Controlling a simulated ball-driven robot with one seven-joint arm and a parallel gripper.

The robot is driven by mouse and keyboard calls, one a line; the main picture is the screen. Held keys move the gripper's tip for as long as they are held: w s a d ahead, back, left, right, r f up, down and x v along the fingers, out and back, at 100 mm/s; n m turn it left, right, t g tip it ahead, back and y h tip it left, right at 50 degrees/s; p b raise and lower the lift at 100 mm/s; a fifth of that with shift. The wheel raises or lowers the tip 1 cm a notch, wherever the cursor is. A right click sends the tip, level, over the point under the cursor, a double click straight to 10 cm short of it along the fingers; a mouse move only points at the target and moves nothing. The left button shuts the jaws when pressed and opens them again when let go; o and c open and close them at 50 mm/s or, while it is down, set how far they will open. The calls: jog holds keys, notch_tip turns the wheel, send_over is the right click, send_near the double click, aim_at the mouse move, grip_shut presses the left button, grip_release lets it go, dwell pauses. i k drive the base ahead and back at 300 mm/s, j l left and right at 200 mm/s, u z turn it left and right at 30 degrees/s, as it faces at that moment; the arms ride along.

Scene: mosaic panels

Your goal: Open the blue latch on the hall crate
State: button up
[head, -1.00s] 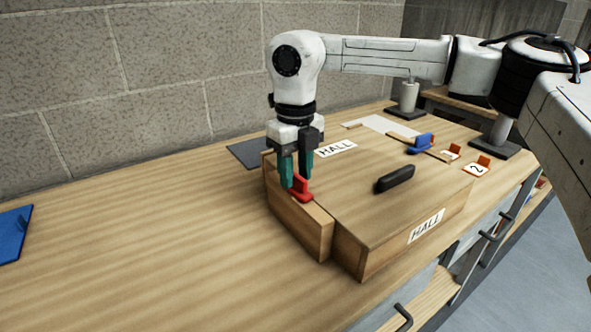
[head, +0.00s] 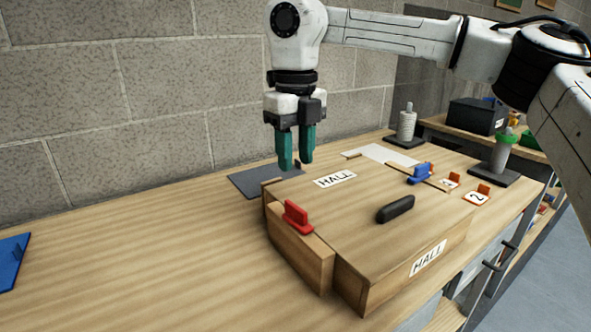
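The hall crate (head: 330,225) is a wooden box on the bench, with HALL labels on its lid and front side. The blue latch (head: 420,173) sits at the far right edge of the lid. A red latch (head: 297,217) stands on the crate's left end. My gripper (head: 296,166) points down above the crate's back left part, higher than the red latch and well left of the blue latch. Its two green fingers have a small gap between them, with nothing seen held.
A black handle (head: 395,208) rises from the lid. A dark grey mat (head: 245,181) lies behind the crate, and a blue plate (head: 12,260) lies far left. Orange number tags (head: 478,195) and two posts on dark bases (head: 492,175) stand right.

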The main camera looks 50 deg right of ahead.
aim_at(421, 174)
jog(key=k, duration=1)
